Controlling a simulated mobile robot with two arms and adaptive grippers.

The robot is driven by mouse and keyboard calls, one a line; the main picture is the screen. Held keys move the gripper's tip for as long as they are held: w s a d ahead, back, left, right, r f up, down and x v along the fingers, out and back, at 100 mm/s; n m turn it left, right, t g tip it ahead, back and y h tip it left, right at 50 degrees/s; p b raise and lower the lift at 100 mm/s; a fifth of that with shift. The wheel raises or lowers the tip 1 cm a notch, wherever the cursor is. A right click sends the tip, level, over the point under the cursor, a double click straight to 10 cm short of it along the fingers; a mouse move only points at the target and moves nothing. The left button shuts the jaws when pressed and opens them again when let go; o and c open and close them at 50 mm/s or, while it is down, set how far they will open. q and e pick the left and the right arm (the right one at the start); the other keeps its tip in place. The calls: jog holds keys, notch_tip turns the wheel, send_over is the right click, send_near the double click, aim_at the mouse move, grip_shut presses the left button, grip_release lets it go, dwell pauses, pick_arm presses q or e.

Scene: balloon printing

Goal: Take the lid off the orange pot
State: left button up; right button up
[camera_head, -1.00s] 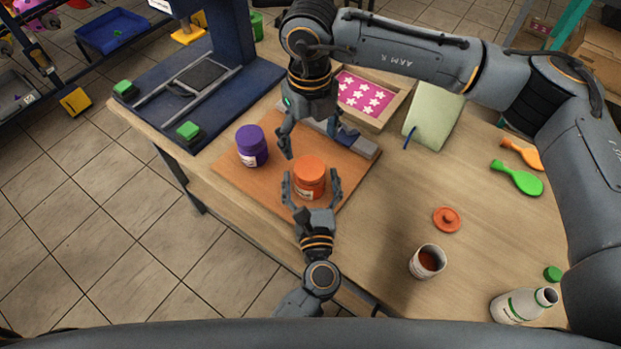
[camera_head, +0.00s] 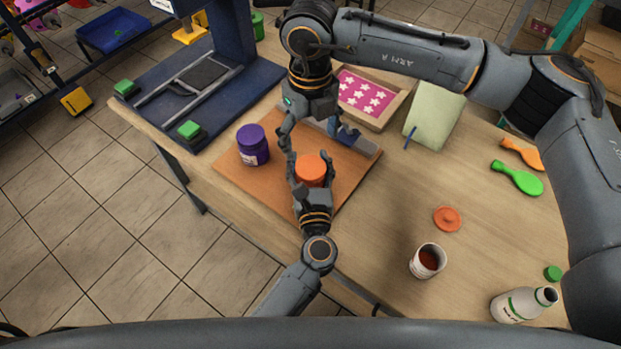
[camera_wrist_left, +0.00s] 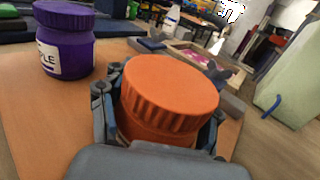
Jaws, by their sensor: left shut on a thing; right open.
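The orange pot (camera_head: 310,169) stands on the brown board with its ribbed orange lid on. It also shows close up in the left wrist view (camera_wrist_left: 168,98). My left gripper (camera_head: 309,176) is shut around the pot's body, one finger on each side, below the lid. My right gripper (camera_head: 288,138) is open and empty, pointing down just behind and left of the pot. The left gripper hides much of the pot's lower body.
A purple jar (camera_head: 252,145) stands left of the pot on the board (camera_head: 232,173). A loose orange lid (camera_head: 447,219), an open cup (camera_head: 427,261) and a white bottle (camera_head: 522,305) are at right. A blue press (camera_head: 230,85) stands at back left.

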aim_at(310, 169)
pick_arm(q)
grip_shut()
pick_arm(e)
jog(key=m, duration=0.5)
jog(key=shift+m, duration=0.4)
jog(key=m, duration=0.3)
jog(key=shift+s+m, duration=0.1)
jog(key=shift+m, duration=0.2)
jog(key=m, duration=0.4)
jog(key=shift+s, duration=0.1)
jog(key=shift+f, duration=4)
